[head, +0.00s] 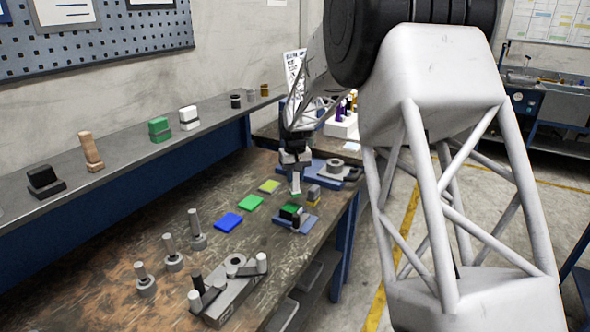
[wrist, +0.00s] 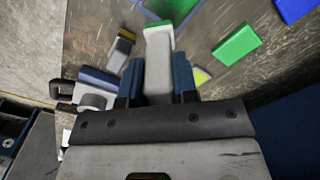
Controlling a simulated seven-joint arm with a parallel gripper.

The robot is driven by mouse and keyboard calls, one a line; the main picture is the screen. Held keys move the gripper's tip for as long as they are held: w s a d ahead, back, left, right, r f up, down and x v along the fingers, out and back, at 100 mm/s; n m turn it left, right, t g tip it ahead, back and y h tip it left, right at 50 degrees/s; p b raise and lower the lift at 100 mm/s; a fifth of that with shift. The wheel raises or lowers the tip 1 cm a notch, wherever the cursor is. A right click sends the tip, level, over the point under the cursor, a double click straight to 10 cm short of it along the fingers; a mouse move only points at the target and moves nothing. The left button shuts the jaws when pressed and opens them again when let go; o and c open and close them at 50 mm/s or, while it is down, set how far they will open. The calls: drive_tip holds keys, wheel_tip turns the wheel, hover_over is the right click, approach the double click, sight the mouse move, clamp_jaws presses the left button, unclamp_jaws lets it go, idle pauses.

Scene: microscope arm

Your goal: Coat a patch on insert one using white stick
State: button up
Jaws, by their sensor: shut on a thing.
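My gripper (head: 295,157) is shut on a white stick (head: 296,182) and holds it pointing down over the workbench. The stick fills the middle of the wrist view (wrist: 158,68), and its far end (wrist: 157,28) is green. A green-topped block (head: 290,212) sits in a blue holder (head: 302,225) just in front of the stick; part of it also shows at the top of the wrist view (wrist: 170,8). A grey block with a yellow base (head: 313,194) stands to the right. No label shows which is insert one. The stick appears apart from both blocks.
Flat blue (head: 228,222), green (head: 250,202) and yellow-green (head: 269,186) pads lie left of my gripper. Several upright pegs (head: 171,253) and a grey fixture (head: 235,285) stand nearer. A blue-based fixture (head: 335,172) is behind. Several stamp-like blocks line the shelf (head: 120,170).

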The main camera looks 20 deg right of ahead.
sight(293, 192)
drive_tip(key=shift+f, duration=0.8)
drive_tip(key=shift+s+a+f, duration=0.25)
drive_tip(key=shift+a+f, duration=0.05)
drive_tip(key=shift+f, duration=0.2)
drive_tip(key=shift+s+a, duration=1.05)
drive_tip(key=shift+s, duration=0.05)
drive_tip(key=shift+w+d+f, duration=0.2)
drive_tip(key=shift+w+d, duration=0.75)
drive_tip(key=shift+w, duration=0.05)
drive_tip(key=shift+w+d+r, duration=0.1)
drive_tip(key=shift+w+d, duration=0.25)
drive_tip(key=shift+d, duration=0.2)
drive_tip(key=shift+s+a, duration=0.35)
drive_tip(key=shift+s, duration=0.25)
drive_tip(key=shift+s+a, duration=1)
drive_tip(key=shift+s, duration=0.1)
drive_tip(key=shift+w+d, duration=1.45)
drive_tip(key=shift+r, duration=4)
drive_tip(key=shift+w+a, duration=0.1)
